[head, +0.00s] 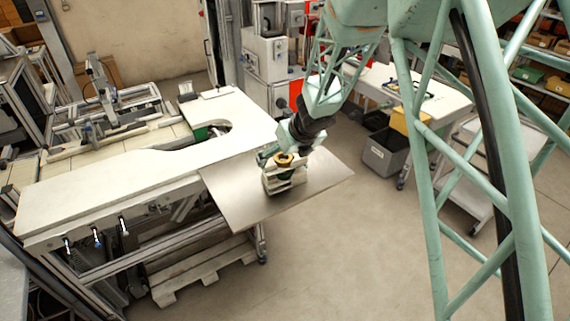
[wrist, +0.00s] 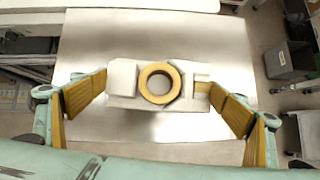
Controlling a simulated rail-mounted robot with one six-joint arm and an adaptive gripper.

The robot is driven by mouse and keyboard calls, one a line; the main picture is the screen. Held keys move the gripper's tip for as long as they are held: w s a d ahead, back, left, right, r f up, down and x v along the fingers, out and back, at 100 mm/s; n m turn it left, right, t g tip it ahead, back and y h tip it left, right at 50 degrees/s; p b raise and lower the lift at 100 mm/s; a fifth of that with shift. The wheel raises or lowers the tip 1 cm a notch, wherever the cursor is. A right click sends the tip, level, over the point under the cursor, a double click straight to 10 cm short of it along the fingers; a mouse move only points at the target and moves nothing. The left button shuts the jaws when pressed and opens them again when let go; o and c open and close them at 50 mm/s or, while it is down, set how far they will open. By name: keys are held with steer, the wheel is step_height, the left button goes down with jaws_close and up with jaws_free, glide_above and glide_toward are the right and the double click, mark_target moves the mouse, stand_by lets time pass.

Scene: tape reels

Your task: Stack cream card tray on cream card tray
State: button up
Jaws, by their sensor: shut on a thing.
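A cream card tray (wrist: 122,78) with a gold-brown tape reel (wrist: 147,72) in it lies between the two fingers of my gripper (wrist: 153,88) in the wrist view. The fingers are shut on the tray's two ends. In the head view my gripper (head: 282,150) is low over the metal plate, around the cream tray (head: 284,179) with the reel on top. The cream shape there looks layered, but I cannot tell whether a second cream tray is under the held one. The wrist view hides what is beneath it.
The shiny metal plate (head: 240,205) is otherwise bare around the tray. A white worktable (head: 120,185) adjoins it on the left, with machinery behind. A grey bin (head: 384,152) stands on the floor to the right.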

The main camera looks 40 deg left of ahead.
steer(key=shift+w+a, duration=0.1)
steer(key=shift+w, duration=0.1)
steer(key=shift+w+f, duration=0.15)
steer(key=shift+f, duration=0.05)
steer(key=shift+f+b, duration=1.05)
steer(key=shift+f, duration=0.55)
steer(key=shift+c, duration=0.2)
steer(key=shift+f, duration=0.15)
steer(key=o, duration=0.8)
steer(key=shift+r, duration=0.5)
steer(key=shift+p+v, duration=1.4)
steer(key=shift+v, duration=4.35)
